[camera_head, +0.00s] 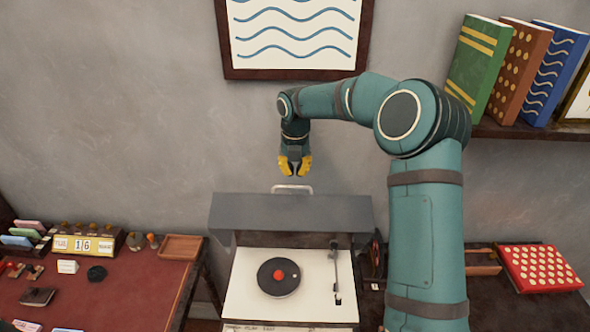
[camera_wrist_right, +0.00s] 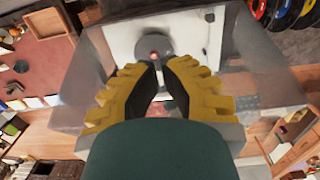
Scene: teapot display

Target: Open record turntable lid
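The record turntable's white deck (camera_head: 248,312) shows in the head view, with a black record (camera_head: 264,284) and a tonearm (camera_head: 335,262). Its dark grey lid (camera_head: 290,213) is raised at the back, so the deck is uncovered. A pale handle (camera_head: 292,188) stands at the lid's top edge. The wrist view does not clearly show the handle. My left gripper is out of view.
A red-topped desk (camera_head: 130,295) with a calendar (camera_head: 84,245) and a small wooden tray (camera_head: 181,247) stands at left. A red dotted box (camera_head: 540,268) lies at right. Books (camera_head: 478,62) stand on a wall shelf; a framed picture (camera_head: 295,74) hangs behind.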

